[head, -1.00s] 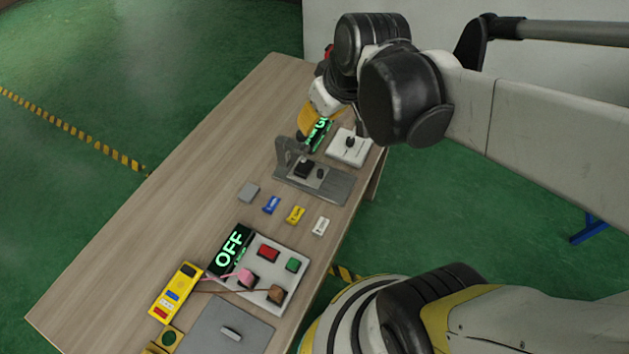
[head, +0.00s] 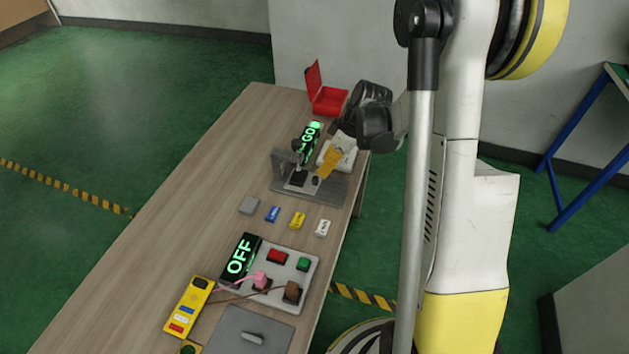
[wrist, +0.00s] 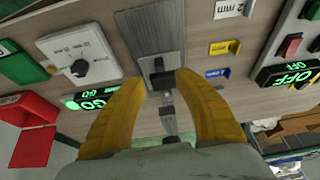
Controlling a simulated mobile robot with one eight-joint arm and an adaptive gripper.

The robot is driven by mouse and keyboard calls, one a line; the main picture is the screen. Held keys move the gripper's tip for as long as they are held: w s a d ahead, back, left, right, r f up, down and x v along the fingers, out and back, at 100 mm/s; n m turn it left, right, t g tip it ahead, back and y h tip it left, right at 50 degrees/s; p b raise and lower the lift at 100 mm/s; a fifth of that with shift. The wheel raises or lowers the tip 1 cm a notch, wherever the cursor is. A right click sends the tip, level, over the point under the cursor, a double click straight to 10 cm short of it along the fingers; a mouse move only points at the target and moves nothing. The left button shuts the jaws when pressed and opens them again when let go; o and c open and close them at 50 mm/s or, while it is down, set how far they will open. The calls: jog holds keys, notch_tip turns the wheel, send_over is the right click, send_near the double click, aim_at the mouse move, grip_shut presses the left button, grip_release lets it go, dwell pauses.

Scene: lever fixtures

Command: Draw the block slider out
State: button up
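The block slider is a grey metal plate with an upright bracket (head: 318,191) and a small dark block (head: 297,180), towards the far end of the table. In the wrist view its grey plate (wrist: 148,32) runs up from the dark block (wrist: 160,81), which lies between my fingertips in the picture. My gripper (wrist: 162,82) has its two yellow fingers spread wide with a gap around the block. In the head view my gripper (head: 326,170) is just above the right side of the slider. I cannot tell whether a finger touches it.
A white dial box (head: 337,153), a lit green GO sign (head: 309,139) and an open red box (head: 327,98) stand beyond the slider. Small grey, blue, yellow and white pieces lie nearer, then an OFF panel (head: 240,257) with buttons and cables. The table's left side is clear.

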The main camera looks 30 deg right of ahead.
aim_at(317, 177)
jog(key=b+x, duration=0.2)
jog(key=x, duration=0.6)
jog(key=shift+b, duration=0.35)
grip_shut()
